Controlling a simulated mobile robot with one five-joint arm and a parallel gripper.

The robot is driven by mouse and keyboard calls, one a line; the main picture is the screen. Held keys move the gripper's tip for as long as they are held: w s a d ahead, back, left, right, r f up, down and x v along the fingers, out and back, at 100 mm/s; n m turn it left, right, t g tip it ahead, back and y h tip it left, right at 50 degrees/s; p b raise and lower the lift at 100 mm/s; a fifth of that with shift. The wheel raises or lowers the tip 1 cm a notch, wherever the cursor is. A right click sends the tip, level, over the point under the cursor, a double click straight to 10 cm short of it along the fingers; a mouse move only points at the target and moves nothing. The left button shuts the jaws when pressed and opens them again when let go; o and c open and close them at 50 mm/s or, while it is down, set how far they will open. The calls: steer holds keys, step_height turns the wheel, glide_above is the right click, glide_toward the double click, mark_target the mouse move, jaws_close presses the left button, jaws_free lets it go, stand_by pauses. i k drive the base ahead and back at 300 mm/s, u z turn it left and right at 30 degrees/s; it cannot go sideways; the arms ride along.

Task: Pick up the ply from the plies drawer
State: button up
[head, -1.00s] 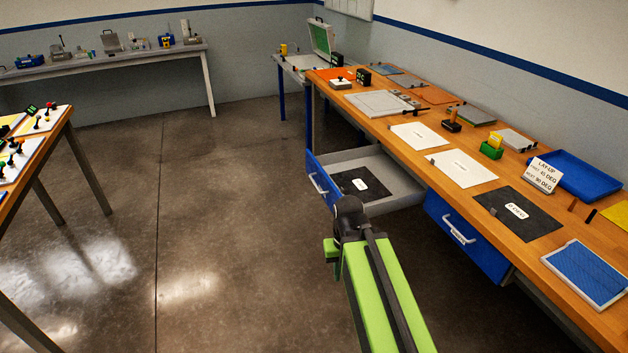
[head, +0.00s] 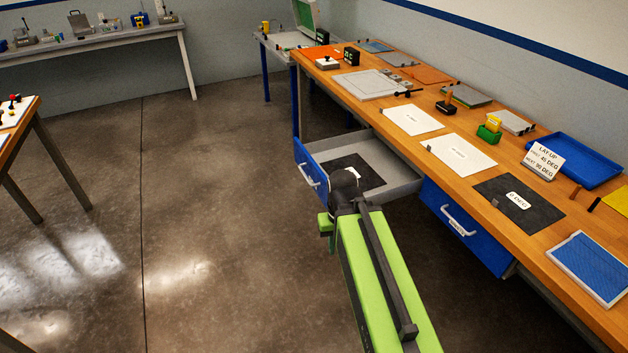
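The plies drawer (head: 384,155) is pulled open under the workbench, with a blue front and a grey tray. A black ply (head: 347,162) with a white label lies flat inside it, toward the blue front. My gripper (head: 345,186) is at the end of my green arm, in front of or over the near part of the drawer. It covers part of the ply and its label. The fingers cannot be made out, and I cannot tell how high the gripper is above the ply.
A second blue drawer (head: 463,231) to the right is shut. The wooden benchtop (head: 412,155) holds white sheets (head: 458,153), a black 0 DEG ply (head: 519,204), a lay-up sign (head: 545,160) and a blue tray (head: 578,160). The floor (head: 215,190) left of the drawer is clear.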

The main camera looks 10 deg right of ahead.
mark_target(368, 179)
steer(key=u, duration=0.55)
steer(key=i, duration=1.5)
steer(key=u, duration=0.6)
